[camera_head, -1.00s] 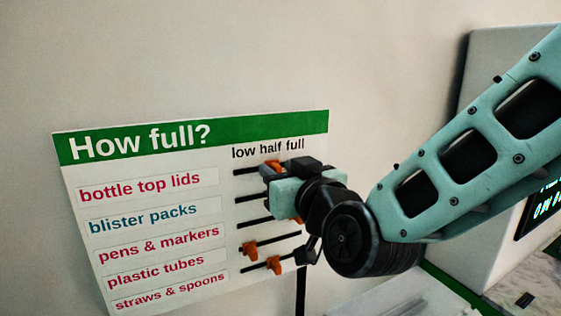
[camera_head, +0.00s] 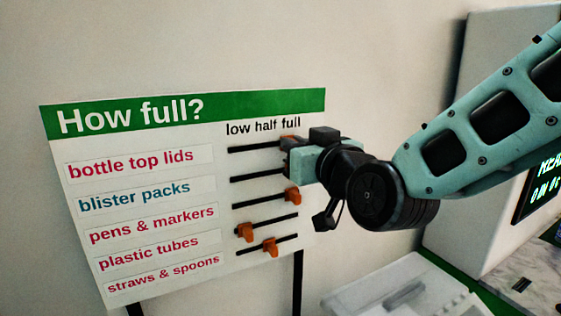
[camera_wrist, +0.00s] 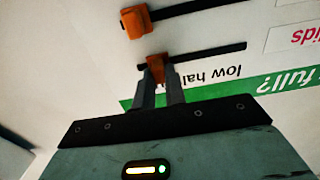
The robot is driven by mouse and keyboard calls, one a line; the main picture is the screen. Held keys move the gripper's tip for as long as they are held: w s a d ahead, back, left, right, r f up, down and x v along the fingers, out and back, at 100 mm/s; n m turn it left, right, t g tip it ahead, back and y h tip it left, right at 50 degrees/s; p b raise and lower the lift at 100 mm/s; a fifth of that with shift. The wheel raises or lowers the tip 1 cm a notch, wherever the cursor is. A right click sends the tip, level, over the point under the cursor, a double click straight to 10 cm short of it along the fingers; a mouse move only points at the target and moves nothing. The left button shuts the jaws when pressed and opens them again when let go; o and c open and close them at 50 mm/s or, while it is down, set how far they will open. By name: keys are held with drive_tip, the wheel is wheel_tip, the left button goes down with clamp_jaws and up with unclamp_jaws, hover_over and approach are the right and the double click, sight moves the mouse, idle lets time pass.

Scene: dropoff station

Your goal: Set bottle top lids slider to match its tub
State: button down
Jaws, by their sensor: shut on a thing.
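The bottle top lids slider is the top row of the "How full?" board (camera_head: 190,200). Its dark track (camera_head: 254,148) shows bare on the low and half side. Its orange knob (camera_wrist: 158,66) is between my gripper's fingers (camera_wrist: 160,82), at the full end of the track in the wrist view. In the head view my gripper (camera_head: 290,146) is shut on the knob below the word "full", and only a sliver of orange (camera_head: 288,138) shows. No tub of bottle top lids can be made out.
The blister packs knob (camera_wrist: 135,21) sits at its track's full end, close to my fingers. The pens & markers knob (camera_head: 293,196) is towards full, plastic tubes (camera_head: 244,232) towards low, straws & spoons (camera_head: 270,245) near half. A pale container (camera_head: 400,290) stands below right.

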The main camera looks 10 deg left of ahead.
drive_tip(key=shift+w+d, duration=0.45)
drive_tip(key=shift+d, duration=0.15)
drive_tip(key=c, duration=1.4)
unclamp_jaws()
drive_tip(key=shift+d, duration=0.1)
drive_tip(key=shift+c, duration=0.2)
